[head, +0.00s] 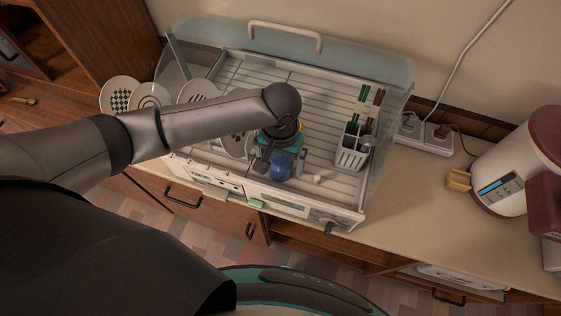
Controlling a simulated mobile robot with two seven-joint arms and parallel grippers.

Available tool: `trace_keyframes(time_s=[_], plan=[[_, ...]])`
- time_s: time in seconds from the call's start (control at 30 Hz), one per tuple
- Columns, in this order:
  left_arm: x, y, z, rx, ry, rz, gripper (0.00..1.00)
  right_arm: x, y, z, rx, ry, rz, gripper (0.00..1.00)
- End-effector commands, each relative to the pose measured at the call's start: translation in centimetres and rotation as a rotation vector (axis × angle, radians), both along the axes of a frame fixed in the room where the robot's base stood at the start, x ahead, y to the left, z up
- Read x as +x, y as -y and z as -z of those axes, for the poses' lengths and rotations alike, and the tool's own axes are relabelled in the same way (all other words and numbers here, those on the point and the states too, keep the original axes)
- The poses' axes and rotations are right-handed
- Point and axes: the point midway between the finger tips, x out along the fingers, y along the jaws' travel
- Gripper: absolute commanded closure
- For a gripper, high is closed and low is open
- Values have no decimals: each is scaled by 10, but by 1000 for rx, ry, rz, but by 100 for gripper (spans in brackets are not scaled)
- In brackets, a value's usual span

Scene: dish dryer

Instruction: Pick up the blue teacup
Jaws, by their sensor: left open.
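The blue teacup (282,167) is in the dish dryer (315,95), near its front edge. My left arm comes in from the left across the dryer, and its wrist is above the rack just behind the cup. My left gripper (281,161) points down at the cup. It is open, with a dark finger on the cup's left side and another on its right. The wrist hides the area behind the cup, and I cannot tell whether the fingers touch it. My right gripper is not in view.
Several patterned plates (121,96) stand at the dryer's left. A white cutlery holder (351,152) with utensils stands at its right. The clear lid (365,62) is raised at the back. A power strip (425,136) and a white appliance (510,170) are on the counter at the right.

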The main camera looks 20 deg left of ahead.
Motion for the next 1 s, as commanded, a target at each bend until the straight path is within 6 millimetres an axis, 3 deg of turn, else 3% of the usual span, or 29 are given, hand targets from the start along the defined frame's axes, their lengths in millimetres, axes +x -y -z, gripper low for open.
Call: trace_keyframes(time_s=[0.2, 1.0], plan=[[0, 0, 0, 0, 0, 1, 2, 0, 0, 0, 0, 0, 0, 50], [1, 0, -1, -1, 2, 0, 90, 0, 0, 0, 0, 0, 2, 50]])
